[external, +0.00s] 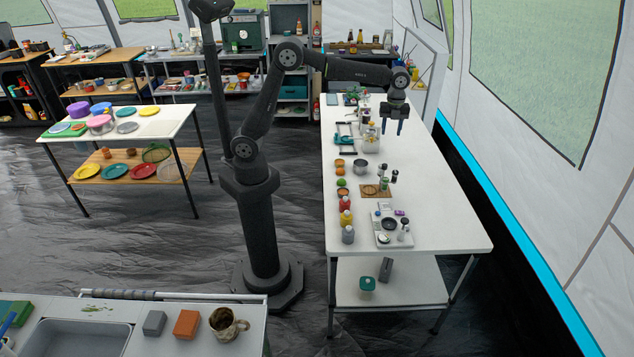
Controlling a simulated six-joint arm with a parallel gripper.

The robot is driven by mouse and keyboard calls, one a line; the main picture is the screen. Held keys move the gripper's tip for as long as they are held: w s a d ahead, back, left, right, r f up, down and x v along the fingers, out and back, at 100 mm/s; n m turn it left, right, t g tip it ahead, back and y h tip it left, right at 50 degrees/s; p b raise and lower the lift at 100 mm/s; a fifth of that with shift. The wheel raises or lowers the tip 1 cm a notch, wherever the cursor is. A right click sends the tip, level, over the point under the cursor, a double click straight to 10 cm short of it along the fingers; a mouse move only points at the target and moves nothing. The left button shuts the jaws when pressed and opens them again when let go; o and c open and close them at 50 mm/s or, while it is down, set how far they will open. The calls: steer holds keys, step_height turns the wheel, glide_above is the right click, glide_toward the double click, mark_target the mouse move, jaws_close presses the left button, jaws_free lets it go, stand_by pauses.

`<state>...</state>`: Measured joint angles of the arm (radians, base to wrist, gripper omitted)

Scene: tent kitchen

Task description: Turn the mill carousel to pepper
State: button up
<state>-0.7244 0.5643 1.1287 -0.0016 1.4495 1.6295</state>
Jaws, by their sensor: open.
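My gripper (392,128) hangs above the long white table, fingers pointing down, apart and empty. A wooden board (376,193) on the table, below and nearer the camera than my gripper, carries a low round piece and small upright items (384,179) with green parts. These look like the mill carousel, but they are too small to be sure, and I cannot tell which mill is pepper or which way it faces. My gripper is clear of the board and touches nothing.
The white table (450,215) is bare along its right side. A metal pot (360,167), small bowls, several bottles (346,218) and a grey tray (391,240) stand along its left side. A clear container (370,143) stands near my gripper. A tent wall is to the right.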

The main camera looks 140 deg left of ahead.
steer(key=m, duration=0.8)
glide_toward(385, 164)
step_height(385, 164, down, 9)
steer(key=shift+d+f, duration=0.1)
steer(key=shift+d, duration=0.05)
jaws_close()
